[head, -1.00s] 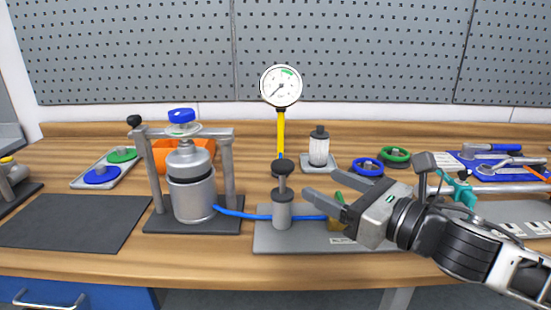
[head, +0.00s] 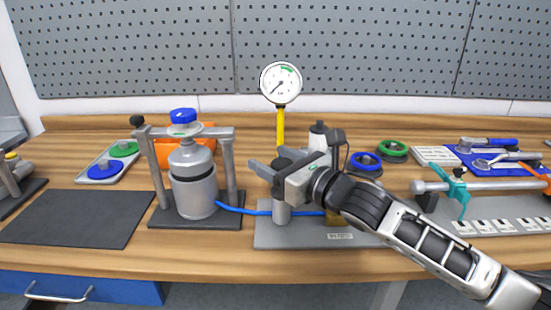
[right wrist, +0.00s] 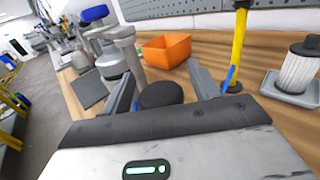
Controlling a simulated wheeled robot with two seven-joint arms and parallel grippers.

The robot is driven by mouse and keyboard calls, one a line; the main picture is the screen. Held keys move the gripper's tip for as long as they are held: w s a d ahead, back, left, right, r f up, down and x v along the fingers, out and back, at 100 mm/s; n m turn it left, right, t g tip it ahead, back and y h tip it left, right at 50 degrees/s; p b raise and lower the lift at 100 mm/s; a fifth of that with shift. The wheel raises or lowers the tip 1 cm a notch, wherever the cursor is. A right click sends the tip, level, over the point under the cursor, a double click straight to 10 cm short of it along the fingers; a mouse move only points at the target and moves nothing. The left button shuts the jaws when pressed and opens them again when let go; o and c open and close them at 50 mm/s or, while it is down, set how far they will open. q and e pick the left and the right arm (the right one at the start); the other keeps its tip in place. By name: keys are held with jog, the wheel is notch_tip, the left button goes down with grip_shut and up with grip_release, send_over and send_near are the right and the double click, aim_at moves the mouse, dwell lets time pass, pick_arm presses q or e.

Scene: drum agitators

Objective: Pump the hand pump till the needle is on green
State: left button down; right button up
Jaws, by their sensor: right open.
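The hand pump stands on a grey base plate (head: 340,240), its grey cylinder (head: 282,213) upright below my right gripper. The pump's dark round knob (right wrist: 160,95) sits between the two open fingers in the right wrist view. My right gripper (head: 266,172) is open around the knob; I cannot tell whether the fingers touch it. The round white gauge (head: 281,83) stands on a yellow post (head: 281,128) behind the pump. Its needle points to the lower left, away from the green arc at the upper right. My left gripper is not in view.
A blue hose (head: 240,210) runs from the pump to a metal canister (head: 194,190) in a frame on the left. An orange bin (head: 205,134) stands behind it. A filter jar (head: 318,136) and blue and green rings stand to the right. A dark mat (head: 70,218) lies at left.

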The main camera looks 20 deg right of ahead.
jog(key=shift+c, duration=0.3)
grip_shut()
notch_tip(320, 180, down, 4)
jog(key=shift+r+b, duration=0.1)
jog(key=shift+b, duration=1.1)
jog(key=shift+f, duration=0.4)
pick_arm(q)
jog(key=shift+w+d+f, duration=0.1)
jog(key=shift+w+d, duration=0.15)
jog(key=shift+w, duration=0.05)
pick_arm(e)
jog(key=shift+f, duration=0.1)
jog(key=shift+o, duration=0.3)
grip_release()
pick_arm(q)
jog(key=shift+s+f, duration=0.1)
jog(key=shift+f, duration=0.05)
